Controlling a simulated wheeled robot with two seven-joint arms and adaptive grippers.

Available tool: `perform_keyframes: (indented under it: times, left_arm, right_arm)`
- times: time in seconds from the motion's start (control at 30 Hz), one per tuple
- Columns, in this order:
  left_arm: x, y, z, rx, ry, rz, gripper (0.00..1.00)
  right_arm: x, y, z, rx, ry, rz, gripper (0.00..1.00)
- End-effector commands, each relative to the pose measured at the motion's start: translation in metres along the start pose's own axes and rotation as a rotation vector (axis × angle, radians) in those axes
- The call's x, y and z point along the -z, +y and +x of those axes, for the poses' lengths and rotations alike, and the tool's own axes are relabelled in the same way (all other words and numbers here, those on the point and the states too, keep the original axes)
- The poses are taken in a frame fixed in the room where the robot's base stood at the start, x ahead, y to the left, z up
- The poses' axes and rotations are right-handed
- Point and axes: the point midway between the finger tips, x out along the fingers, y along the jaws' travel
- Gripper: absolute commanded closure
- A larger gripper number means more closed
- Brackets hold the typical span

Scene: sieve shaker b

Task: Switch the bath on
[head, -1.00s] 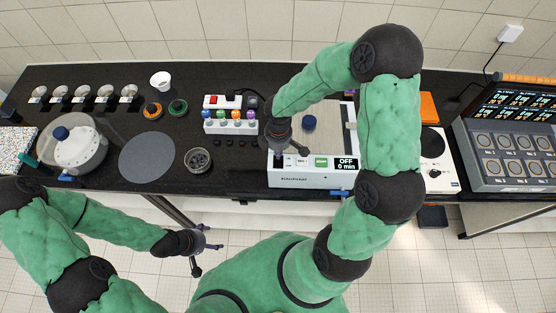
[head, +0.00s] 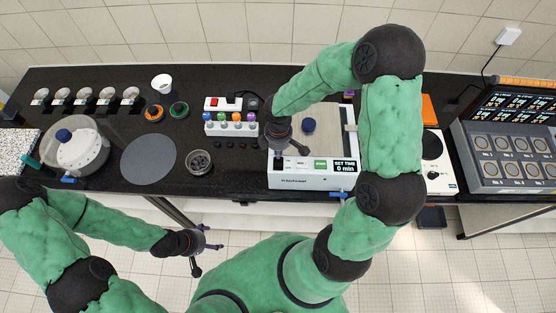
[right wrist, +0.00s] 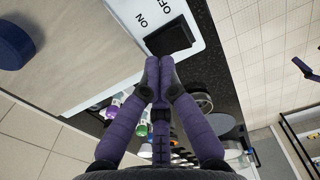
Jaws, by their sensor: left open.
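The white bath (head: 300,181) stands on the black bench, with a blue round knob (head: 308,125) on its lid. Its front display (head: 345,165) reads "SET TIME 0 min". In the right wrist view, a black rocker switch (right wrist: 170,37) sits on a white panel marked ON and OFF. My right gripper (right wrist: 160,62) is shut and empty, its fingertips together at the switch's lower edge; whether they touch it is unclear. In the head view my right wrist hides part of the bath's left end. My left gripper (head: 208,247) is open and empty, in front of the bench.
A power strip (head: 225,103) and a rack of colored-capped bottles (head: 230,126) stand left of the bath. A hotplate (head: 440,182) is to its right. A glass vessel (head: 85,155) and a grey disc (head: 148,158) lie farther left.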

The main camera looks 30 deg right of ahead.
Motion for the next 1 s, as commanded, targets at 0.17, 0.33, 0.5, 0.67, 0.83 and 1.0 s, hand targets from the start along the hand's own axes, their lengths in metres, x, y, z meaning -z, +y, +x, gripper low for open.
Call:
perform_keyframes:
  times: [0.17, 0.33, 0.5, 0.67, 0.83, 1.0]
  left_arm:
    - [0.0, 0.004, -0.012, 0.0, 0.0, 0.0, 0.2]
    - [-0.001, 0.007, -0.02, 0.0, 0.0, 0.0, 0.2]
    - [-0.001, 0.01, -0.029, 0.0, 0.0, 0.0, 0.2]
    - [-0.001, 0.012, -0.034, 0.0, 0.0, 0.0, 0.2]
    - [-0.001, 0.012, -0.033, 0.0, 0.0, 0.0, 0.2]
    - [-0.001, 0.012, -0.033, 0.0, 0.0, 0.0, 0.2]
  right_arm:
    - [0.0, 0.0, -0.015, -0.001, 0.0, -0.001, 1.0]
    - [0.0, 0.0, -0.027, -0.002, 0.001, -0.002, 1.0]
    - [0.0, 0.0, -0.038, -0.001, 0.0, -0.001, 1.0]
    - [0.0, 0.0, -0.045, 0.0, 0.0, -0.001, 1.0]
    - [0.0, 0.0, -0.044, 0.0, 0.0, -0.001, 1.0]
    - [0.0, 0.0, -0.044, 0.0, 0.0, -0.001, 1.0]
